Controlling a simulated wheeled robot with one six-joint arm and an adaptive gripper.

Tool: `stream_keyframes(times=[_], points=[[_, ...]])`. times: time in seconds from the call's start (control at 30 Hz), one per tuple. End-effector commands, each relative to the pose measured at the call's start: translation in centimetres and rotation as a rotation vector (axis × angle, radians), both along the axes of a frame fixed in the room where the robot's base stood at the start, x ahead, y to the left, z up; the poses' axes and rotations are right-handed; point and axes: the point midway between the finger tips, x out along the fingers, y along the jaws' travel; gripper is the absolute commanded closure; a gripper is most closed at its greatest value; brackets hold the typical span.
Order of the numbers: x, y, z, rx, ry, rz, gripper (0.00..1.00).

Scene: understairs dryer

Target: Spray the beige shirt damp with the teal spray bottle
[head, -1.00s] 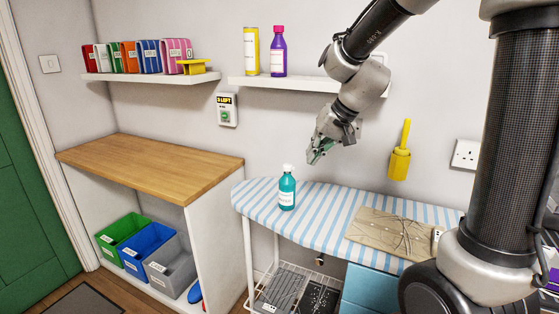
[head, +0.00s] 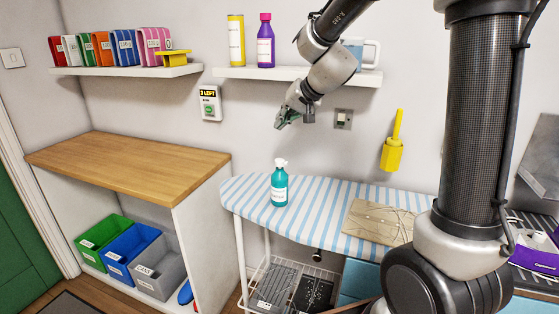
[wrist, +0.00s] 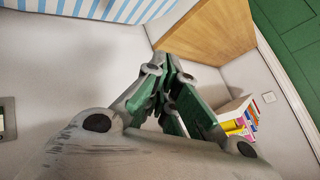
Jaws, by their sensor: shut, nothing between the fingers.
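The teal spray bottle (head: 279,187), with a white spray head and a pale label, stands upright on the left part of the striped ironing board (head: 318,205). The beige shirt (head: 378,222) lies flat and folded, with creases, on the right part of the board; my column hides its right end. My gripper (head: 281,123) is shut and empty, in the air above the bottle and apart from it. In the wrist view its green-padded fingers (wrist: 172,75) point away from the camera; neither bottle nor shirt shows there, only a strip of the striped board.
A wooden counter (head: 125,165) stands left, with green, blue and grey bins below. A wall shelf (head: 290,74) holds a yellow tube, a purple bottle and a pale blue mug. A yellow brush holder (head: 391,155) hangs behind the board. The board between bottle and shirt is clear.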

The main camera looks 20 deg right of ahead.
Motion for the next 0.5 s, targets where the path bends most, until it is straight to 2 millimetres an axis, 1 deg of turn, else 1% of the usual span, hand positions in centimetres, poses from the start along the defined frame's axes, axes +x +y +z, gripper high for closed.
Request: stream_keyframes(times=[0.17, 0.3, 0.5], points=[[0.0, 0.0, -2.2, 0.001, 0.005, -0.002, 1.0], [0.0, -0.1, -4.3, 0.002, 0.006, -0.003, 1.0], [0.0, 0.0, -6.7, 0.002, 0.004, -0.002, 1.0]])
